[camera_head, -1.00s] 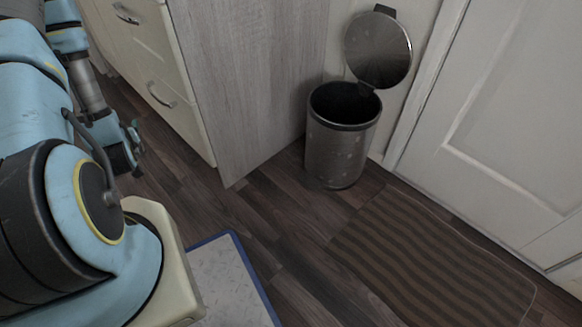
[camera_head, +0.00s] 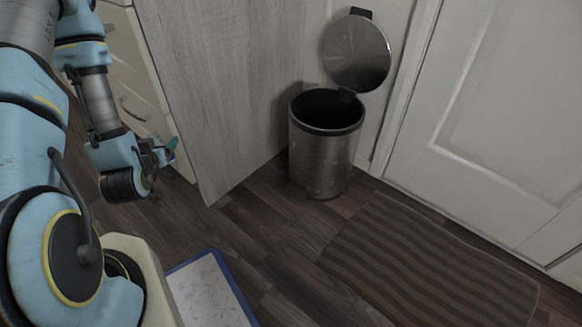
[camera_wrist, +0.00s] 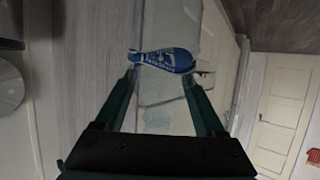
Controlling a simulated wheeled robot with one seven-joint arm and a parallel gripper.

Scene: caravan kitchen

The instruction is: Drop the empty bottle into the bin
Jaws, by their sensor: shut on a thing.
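The bin (camera_head: 322,160) is a metal pedal bin on the floor against the wall, between the wood-grain panel and the white door. Its round lid (camera_head: 356,54) stands up and its dark mouth is open. My gripper (camera_head: 168,150) is left of the bin, in front of the drawers and apart from the bin. In the wrist view my gripper (camera_wrist: 162,92) is shut on the bottle (camera_wrist: 160,84), which is clear with a blue label. In the head view the bottle is hardly visible. A round metal shape, probably the bin's lid, shows at the left edge of the wrist view.
The wood-grain cabinet panel (camera_head: 225,80) stands between my gripper and the bin. A striped mat (camera_head: 430,265) lies before the white door (camera_head: 490,120). A blue-edged white mat (camera_head: 208,290) lies near my base. Dark floor between is clear.

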